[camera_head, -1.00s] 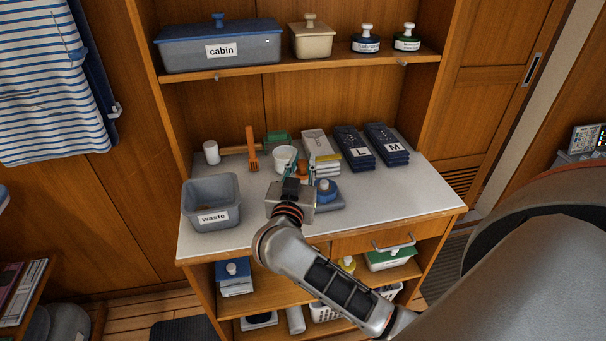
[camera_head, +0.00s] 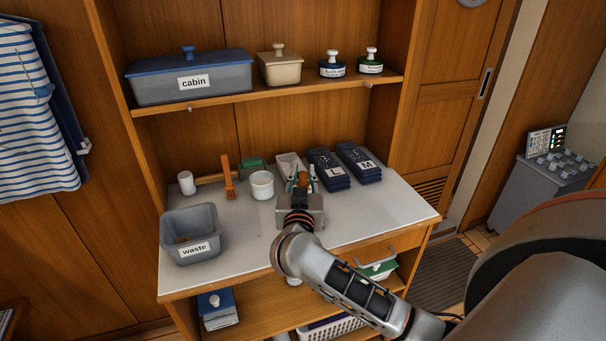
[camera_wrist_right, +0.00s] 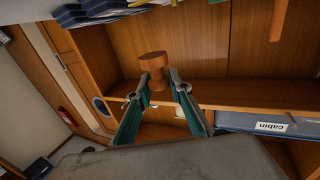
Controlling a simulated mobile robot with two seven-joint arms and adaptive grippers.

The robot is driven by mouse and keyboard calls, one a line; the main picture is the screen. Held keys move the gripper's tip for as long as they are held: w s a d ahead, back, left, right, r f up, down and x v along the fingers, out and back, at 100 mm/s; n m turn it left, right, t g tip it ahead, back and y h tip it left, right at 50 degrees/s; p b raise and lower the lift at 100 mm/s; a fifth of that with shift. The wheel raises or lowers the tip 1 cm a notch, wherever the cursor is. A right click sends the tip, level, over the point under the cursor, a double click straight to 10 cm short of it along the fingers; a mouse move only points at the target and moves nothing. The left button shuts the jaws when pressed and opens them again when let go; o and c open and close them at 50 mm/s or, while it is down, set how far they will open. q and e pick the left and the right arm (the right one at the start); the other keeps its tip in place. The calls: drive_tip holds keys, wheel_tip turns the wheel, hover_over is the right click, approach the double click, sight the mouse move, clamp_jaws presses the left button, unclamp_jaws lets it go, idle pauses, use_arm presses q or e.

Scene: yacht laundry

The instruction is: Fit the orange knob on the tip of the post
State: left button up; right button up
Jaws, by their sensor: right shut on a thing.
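The orange knob (camera_head: 303,177) is between the two teal fingers of my right gripper (camera_head: 303,183). In the right wrist view the knob (camera_wrist_right: 154,66) shows as a brown-orange turned piece with a wide flared end, pinched at its narrower end by the fingertips of the gripper (camera_wrist_right: 159,84). The gripper is shut on it and appears above the worktop (camera_head: 245,235), in front of the white pack. I cannot make out the post; my gripper and wrist hide part of the worktop. My left gripper is not in view.
A grey waste bin (camera_head: 190,222) stands at the left. A white cup (camera_head: 262,186), an orange fork-like tool (camera_head: 228,180), a white pack (camera_head: 289,163) and dark stacks marked L (camera_head: 327,182) and M (camera_head: 358,176) lie behind. The front worktop is clear. A shelf (camera_head: 290,93) overhangs the back.

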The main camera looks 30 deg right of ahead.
drive_tip(key=shift+f, duration=2.45)
drive_tip(key=shift+f, duration=1.1)
idle(1.1)
idle(0.4)
drive_tip(key=o, duration=0.6)
drive_tip(key=shift+r, duration=0.2)
drive_tip(key=shift+r, duration=0.85)
drive_tip(key=shift+o, duration=0.3)
